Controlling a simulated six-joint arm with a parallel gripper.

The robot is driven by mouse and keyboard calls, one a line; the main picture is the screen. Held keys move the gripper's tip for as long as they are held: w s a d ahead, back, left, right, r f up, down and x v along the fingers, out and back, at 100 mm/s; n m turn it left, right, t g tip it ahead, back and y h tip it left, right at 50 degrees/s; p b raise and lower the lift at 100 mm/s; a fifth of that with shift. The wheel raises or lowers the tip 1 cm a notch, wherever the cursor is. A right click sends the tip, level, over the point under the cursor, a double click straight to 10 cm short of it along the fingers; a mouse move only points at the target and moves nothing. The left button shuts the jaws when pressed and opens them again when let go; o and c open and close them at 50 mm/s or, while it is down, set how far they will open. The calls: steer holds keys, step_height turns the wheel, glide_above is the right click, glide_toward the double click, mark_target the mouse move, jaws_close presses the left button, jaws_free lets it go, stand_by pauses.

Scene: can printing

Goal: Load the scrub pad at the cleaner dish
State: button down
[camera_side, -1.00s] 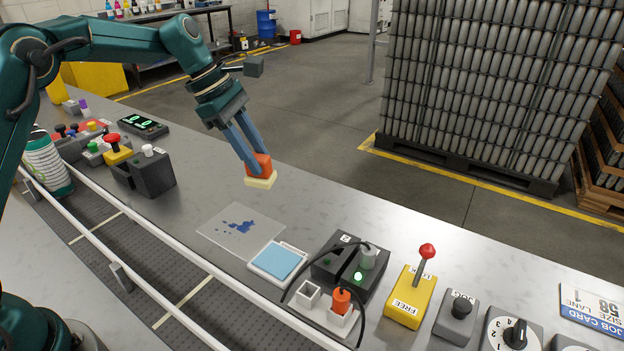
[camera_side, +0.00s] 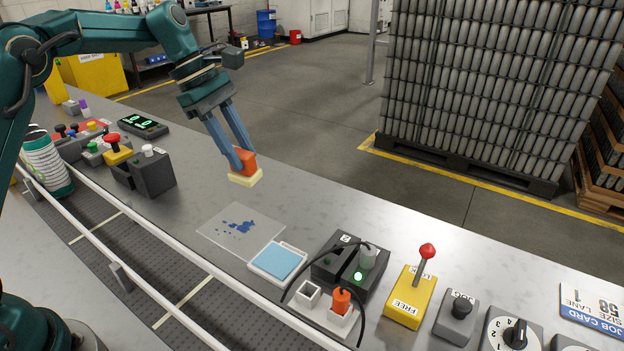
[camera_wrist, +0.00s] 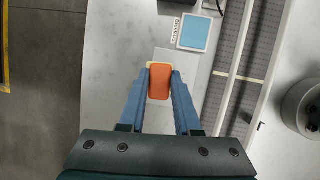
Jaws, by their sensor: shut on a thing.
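My gripper (camera_side: 240,158) is shut on the orange handle of the scrub pad (camera_side: 244,178), whose underside is pale yellow. In the wrist view the orange handle (camera_wrist: 159,82) sits between the blue fingers (camera_wrist: 160,82), with a yellow edge showing. The cleaner dish (camera_side: 278,262) is a shallow white tray with a light blue inside, right of the sheet. In the wrist view the dish (camera_wrist: 193,32) lies beyond the pad, and a label is beside it.
The clear sheet (camera_side: 240,230) with blue blotches lies flat on the worktop. Right of the dish stand a dark station (camera_side: 345,268) with a cable and a yellow lever box (camera_side: 410,296). A dark button box (camera_side: 146,172) stands left. A conveyor (camera_side: 190,295) runs along the front.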

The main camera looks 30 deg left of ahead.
steer(key=s+d+f+m+g, duration=0.3)
steer(key=s+d+m+g, duration=0.15)
steer(key=d+m, duration=0.4)
steer(key=shift+n+t, duration=0.35)
steer(key=shift+n, duration=0.5)
steer(key=shift+w+x, duration=0.2)
steer(key=shift+x, duration=0.75)
steer(key=shift+w+x, duration=0.15)
steer(key=shift+x, duration=0.8)
steer(key=shift+w+x, duration=0.2)
steer(key=shift+x, duration=0.75)
steer(key=shift+f, duration=0.7)
step_height(320, 180, up, 7)
steer(key=shift+a, duration=0.1)
